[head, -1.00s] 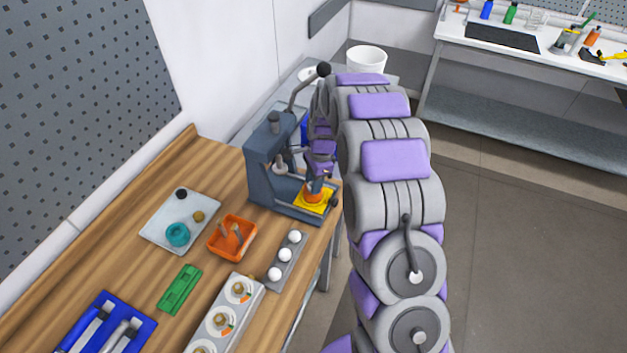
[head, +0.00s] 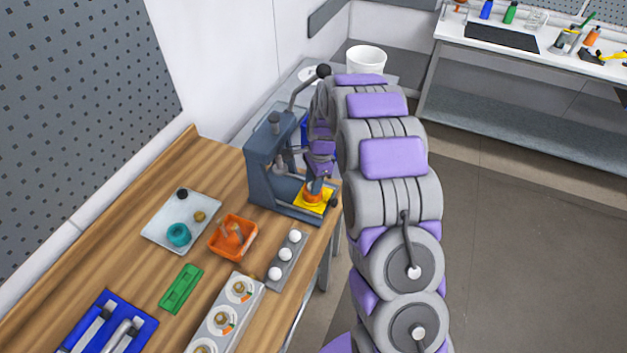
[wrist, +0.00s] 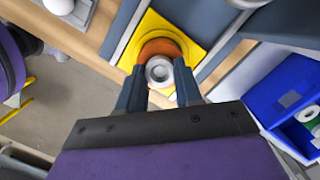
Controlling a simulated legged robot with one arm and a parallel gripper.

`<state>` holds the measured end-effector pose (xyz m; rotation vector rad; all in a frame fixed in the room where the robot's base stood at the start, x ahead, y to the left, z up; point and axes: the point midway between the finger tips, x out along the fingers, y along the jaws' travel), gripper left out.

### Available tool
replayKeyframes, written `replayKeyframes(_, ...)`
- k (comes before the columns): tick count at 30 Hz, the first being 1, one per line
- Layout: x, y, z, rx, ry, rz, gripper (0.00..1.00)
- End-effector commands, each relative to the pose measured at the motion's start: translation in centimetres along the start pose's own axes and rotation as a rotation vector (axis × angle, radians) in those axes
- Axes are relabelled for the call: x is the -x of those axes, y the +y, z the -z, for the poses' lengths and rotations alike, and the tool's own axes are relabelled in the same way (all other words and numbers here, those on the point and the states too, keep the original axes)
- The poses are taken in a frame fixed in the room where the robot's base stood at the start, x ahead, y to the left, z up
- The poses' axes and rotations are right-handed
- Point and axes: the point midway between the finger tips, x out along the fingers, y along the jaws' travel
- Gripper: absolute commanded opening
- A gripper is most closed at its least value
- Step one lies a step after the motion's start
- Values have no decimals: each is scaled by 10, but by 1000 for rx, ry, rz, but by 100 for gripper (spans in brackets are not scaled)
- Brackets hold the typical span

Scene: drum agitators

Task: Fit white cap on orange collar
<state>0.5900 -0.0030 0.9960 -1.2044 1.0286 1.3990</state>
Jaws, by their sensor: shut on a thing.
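The orange collar (head: 312,196) stands on a yellow plate (head: 326,207) at the base of the grey press on the bench. In the wrist view the collar (wrist: 160,46) shows as an orange arc behind a white cap (wrist: 159,71). My gripper (wrist: 160,80) is shut on this cap, with one dark finger on each side. The cap overlaps the near part of the collar in the picture; whether they touch is unclear. In the head view my arm hides the cap and most of the gripper.
The grey press (head: 270,160) with its lever stands close to the left of my arm. A grey strip (head: 284,262) holds several white caps. An orange tray (head: 233,236) and a pale plate (head: 160,233) lie further left. A blue bin (wrist: 285,95) shows right in the wrist view.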

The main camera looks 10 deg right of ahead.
Motion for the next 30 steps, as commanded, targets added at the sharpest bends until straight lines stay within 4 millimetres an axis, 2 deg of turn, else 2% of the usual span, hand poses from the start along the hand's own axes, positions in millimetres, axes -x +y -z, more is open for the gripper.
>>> replayKeyframes(5, -2, 1, 0, 0, 0, -3, 6)
replayKeyframes(6, -2, 1, 0, 0, 0, -3, 37)
replayKeyframes(15, -2, 1, 0, 0, -1, -4, 64)
replayKeyframes(24, 2, 1, 0, -1, -1, -4, 64)
replayKeyframes(26, 8, 1, 0, 0, 0, -1, 64)
replayKeyframes(30, 32, 0, 0, -1, 1, 3, 64)
